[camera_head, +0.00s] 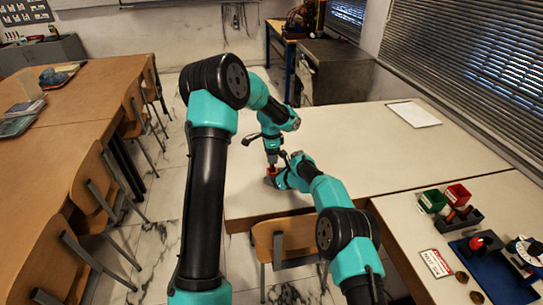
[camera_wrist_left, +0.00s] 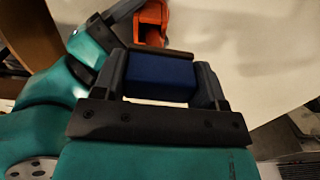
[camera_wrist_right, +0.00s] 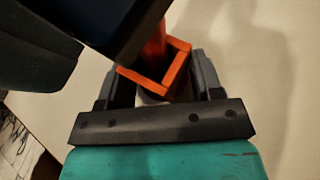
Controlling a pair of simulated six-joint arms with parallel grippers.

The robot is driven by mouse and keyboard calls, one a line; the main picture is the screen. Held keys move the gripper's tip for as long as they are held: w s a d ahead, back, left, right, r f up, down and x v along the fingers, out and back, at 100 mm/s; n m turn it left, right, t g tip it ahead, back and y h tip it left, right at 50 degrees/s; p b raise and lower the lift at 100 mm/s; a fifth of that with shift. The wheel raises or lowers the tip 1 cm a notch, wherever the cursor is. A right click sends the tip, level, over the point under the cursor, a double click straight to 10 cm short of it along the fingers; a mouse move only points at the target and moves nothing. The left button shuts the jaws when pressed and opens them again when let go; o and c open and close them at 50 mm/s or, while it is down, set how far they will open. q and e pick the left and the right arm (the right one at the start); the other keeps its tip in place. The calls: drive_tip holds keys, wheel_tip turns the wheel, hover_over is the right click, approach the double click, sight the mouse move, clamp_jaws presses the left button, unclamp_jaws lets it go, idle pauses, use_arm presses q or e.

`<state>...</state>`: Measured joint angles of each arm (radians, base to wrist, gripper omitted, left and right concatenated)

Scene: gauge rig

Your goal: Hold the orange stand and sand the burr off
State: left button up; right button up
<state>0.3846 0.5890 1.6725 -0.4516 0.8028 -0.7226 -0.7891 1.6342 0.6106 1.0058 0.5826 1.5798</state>
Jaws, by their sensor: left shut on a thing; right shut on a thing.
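The orange stand (camera_head: 271,171) is near the left edge of the pale table, partly hidden by my grippers in the head view. In the right wrist view its square orange rim (camera_wrist_right: 178,72) and post show between the fingers. My right gripper (camera_wrist_right: 155,78) is shut on the stand. My left gripper (camera_head: 272,155) is just above the stand, pointing down. In the left wrist view it (camera_wrist_left: 160,62) is shut on a dark blue block (camera_wrist_left: 160,80), with the orange stand (camera_wrist_left: 152,22) just beyond. The block also shows close over the stand in the right wrist view (camera_wrist_right: 122,25). I cannot make out the burr.
The pale table (camera_head: 350,150) is mostly clear; a white sheet (camera_head: 413,113) lies at its far right. The right-hand table holds a green bin (camera_head: 432,200), a red bin (camera_head: 458,195), a blue mat (camera_head: 492,284) and a printed card (camera_head: 436,263). A chair (camera_head: 285,238) stands at the front edge.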

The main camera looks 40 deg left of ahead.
sight(272, 174)
use_arm(q)
drive_tip(key=shift+s+f, duration=0.1)
drive_tip(key=shift+f, duration=0.15)
drive_tip(key=shift+s+d, duration=0.5)
drive_tip(key=shift+d, duration=0.2)
drive_tip(key=shift+s+d, duration=0.45)
drive_tip(key=shift+d, duration=0.25)
drive_tip(key=shift+w+a+f, duration=0.1)
drive_tip(key=shift+w+a, duration=0.35)
drive_tip(key=shift+a, duration=0.2)
drive_tip(key=shift+w+a, duration=0.4)
drive_tip(key=shift+a, duration=0.2)
drive_tip(key=shift+w+a, duration=0.15)
drive_tip(key=shift+c, duration=1)
